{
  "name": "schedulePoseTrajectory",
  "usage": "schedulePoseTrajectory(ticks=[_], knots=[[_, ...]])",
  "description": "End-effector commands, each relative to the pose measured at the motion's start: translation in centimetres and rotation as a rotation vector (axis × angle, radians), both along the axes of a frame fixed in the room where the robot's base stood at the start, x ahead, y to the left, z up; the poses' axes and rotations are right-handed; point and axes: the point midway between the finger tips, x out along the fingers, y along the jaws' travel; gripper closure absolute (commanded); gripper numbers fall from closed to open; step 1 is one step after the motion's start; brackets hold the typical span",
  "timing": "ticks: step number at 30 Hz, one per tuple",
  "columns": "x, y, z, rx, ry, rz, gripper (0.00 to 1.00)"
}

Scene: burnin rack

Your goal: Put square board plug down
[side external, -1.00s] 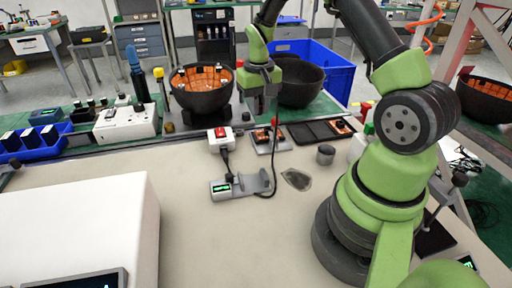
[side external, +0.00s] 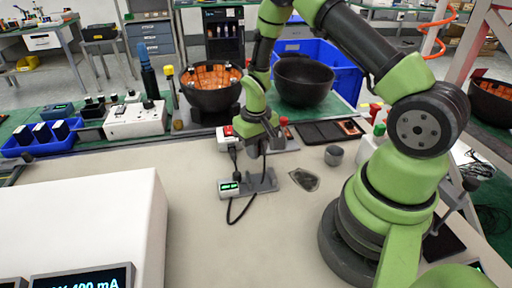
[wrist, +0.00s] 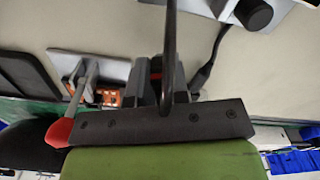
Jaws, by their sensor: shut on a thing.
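My gripper (side external: 264,150) points down above the grey stand plate of the small meter (side external: 230,188). It is shut on the square board plug, which is mostly hidden between the fingers. A black cable (side external: 264,168) runs down from the gripper towards the plate and loops round to the meter. In the wrist view the fingers (wrist: 167,85) are close together, and the cable (wrist: 170,45) crosses in front of them. I cannot tell whether the plug touches the plate.
A large white block (side external: 90,230) fills the front left. The front middle of the table is clear.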

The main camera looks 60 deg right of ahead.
Motion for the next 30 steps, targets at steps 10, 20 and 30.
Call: schedulePoseTrajectory(ticks=[10,20,30], knots=[[0.0,0.0,-0.3,0.0,0.0,-0.001,1.0],[0.1,0.0,-1.1,-0.001,-0.002,-0.001,0.71],[0.0,0.0,-1.0,0.0,-0.001,0.0,0.59]])
